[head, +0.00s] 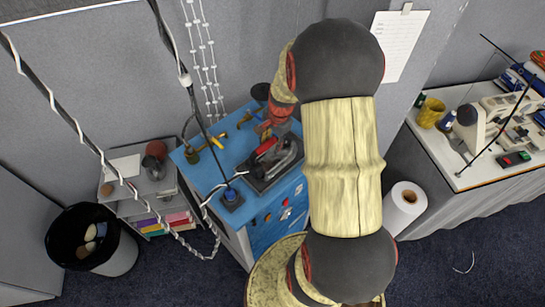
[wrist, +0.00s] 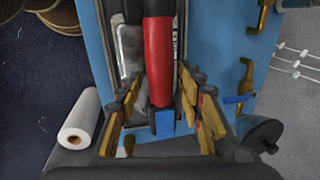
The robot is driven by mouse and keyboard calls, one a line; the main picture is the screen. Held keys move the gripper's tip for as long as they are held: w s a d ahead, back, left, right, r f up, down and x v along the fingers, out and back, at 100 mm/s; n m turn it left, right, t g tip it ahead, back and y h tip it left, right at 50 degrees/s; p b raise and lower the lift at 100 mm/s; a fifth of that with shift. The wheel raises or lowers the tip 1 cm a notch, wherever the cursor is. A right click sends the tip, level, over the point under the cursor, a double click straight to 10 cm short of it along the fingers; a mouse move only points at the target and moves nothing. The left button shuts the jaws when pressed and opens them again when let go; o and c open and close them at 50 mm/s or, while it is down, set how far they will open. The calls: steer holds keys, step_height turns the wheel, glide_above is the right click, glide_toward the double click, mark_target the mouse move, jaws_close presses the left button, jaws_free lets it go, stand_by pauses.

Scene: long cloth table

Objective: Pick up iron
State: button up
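The iron (head: 267,148) lies on a dark base on the blue cabinet top (head: 232,137) in the head view. It has a red and black handle and a grey metallic body. In the wrist view the iron's red handle (wrist: 158,60) runs up the middle. My gripper (wrist: 160,86) is open, with its yellow-padded fingers on either side of the handle and gaps showing between them. I cannot tell how far below the fingertips the handle lies. In the head view my arm hangs over the right side of the cabinet and my gripper is near the iron's far end.
Brass hooks or taps (wrist: 247,80) stand beside the iron on the cabinet. A small blue block with a cord (head: 231,199) sits at the front corner. A white paper roll (head: 405,205) stands on the floor. A black bin (head: 90,240) and a cluttered table (head: 470,175) flank the cabinet.

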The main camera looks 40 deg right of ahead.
mark_target(267, 153)
steer(key=shift+w+a+f+p, duration=0.1)
steer(key=shift+w+f+p, duration=0.15)
steer(key=shift+f, duration=0.85)
steer(key=shift+w+a+f+p, duration=0.1)
steer(key=shift+w+f, duration=0.15)
steer(key=shift+f, duration=0.85)
steer(key=shift+c, duration=0.4)
jaws_close()
steer(key=shift+w+d+r, duration=0.1)
steer(key=shift+r, duration=0.05)
